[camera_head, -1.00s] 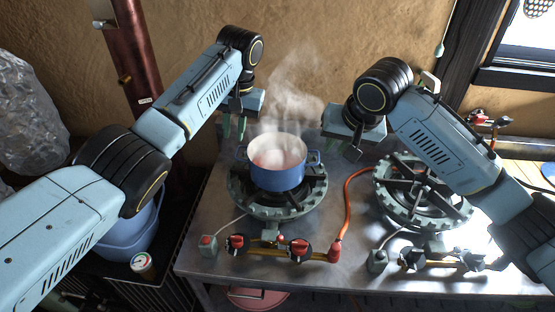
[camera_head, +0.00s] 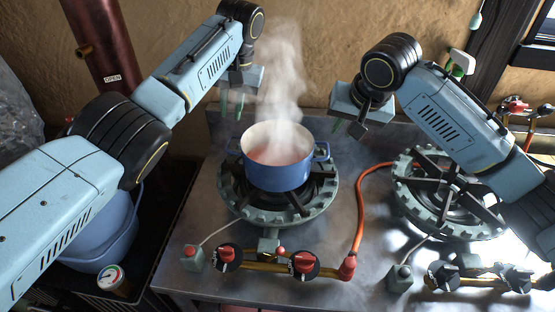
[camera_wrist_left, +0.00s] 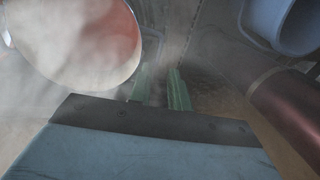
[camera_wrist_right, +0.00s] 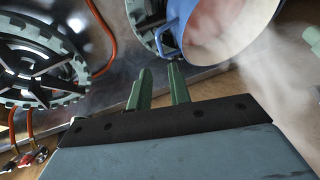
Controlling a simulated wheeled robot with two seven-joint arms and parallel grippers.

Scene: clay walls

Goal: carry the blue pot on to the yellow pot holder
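The blue pot (camera_head: 278,172) stands upright on the left burner (camera_head: 236,200), steaming, with reddish contents. Its side handles point left and right. My left gripper (camera_head: 232,106) is open and empty, behind and left of the pot, apart from it. In the left wrist view, a gap shows between its green fingers (camera_wrist_left: 158,76), with the pot's rim (camera_wrist_left: 138,62) beside them. My right gripper (camera_head: 347,128) is open and empty, behind and right of the pot. In the right wrist view its fingers (camera_wrist_right: 160,74) point toward a pot handle (camera_wrist_right: 166,40), without touching. I cannot make out the yellow pot holder.
A second burner (camera_head: 400,205) to the right is empty. An orange hose (camera_head: 360,205) runs between the burners. Control knobs (camera_head: 305,262) line the metal table's front. A blue bucket (camera_head: 105,240) and a small gauge (camera_head: 110,278) are at left. The clay wall is close behind.

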